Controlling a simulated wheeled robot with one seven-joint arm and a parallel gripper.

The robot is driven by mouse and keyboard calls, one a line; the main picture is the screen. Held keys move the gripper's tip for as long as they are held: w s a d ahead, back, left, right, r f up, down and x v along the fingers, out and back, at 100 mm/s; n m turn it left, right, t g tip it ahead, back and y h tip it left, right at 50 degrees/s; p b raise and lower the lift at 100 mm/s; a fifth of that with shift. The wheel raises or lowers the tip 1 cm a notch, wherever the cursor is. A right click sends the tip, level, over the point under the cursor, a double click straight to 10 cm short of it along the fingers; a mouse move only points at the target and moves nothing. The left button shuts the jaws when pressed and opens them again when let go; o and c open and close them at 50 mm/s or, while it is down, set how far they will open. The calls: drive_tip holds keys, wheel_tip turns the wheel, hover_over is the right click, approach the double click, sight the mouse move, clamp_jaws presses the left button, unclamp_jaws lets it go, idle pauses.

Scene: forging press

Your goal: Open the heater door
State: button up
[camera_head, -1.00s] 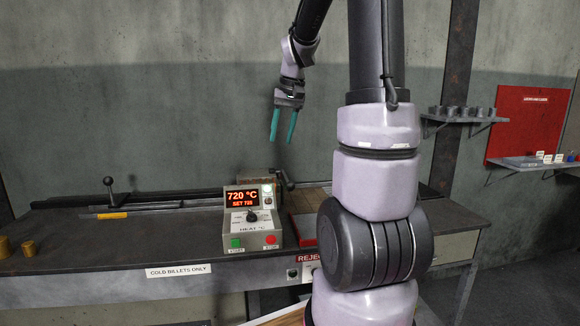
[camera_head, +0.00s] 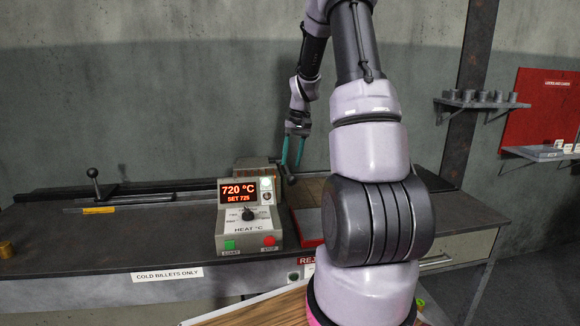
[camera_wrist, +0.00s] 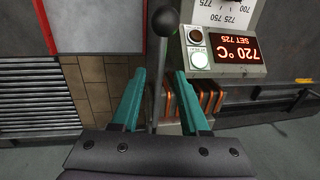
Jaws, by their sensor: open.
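The heater shows in the head view as a brick-like block (camera_head: 255,170) behind the control box; its door is hard to make out. A dark lever with a ball knob (camera_head: 290,179) stands at its right side. In the wrist view the lever's black ball (camera_wrist: 164,19) and thin rod (camera_wrist: 158,75) show, with orange-edged coils (camera_wrist: 208,98) beside it. My gripper (camera_head: 292,163) is open, teal fingers pointing down at the lever. In the wrist view the rod runs between the fingertips (camera_wrist: 160,74), with a gap visible on both sides.
The control box (camera_head: 247,222) reads 720 °C, set 725, and stands close to the lever. A red-edged tray (camera_head: 306,228) lies to its right, partly hidden by my arm. Another ball-knob lever (camera_head: 95,178) stands at the left. The left bench top (camera_head: 130,240) is mostly clear.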

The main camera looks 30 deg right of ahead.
drive_tip(key=shift+a+f, duration=0.15)
drive_tip(key=shift+f, duration=0.55)
drive_tip(key=shift+a+f, duration=0.15)
drive_tip(key=shift+f, duration=0.5)
clamp_jaws()
drive_tip(key=shift+w, duration=0.1)
idle(0.3)
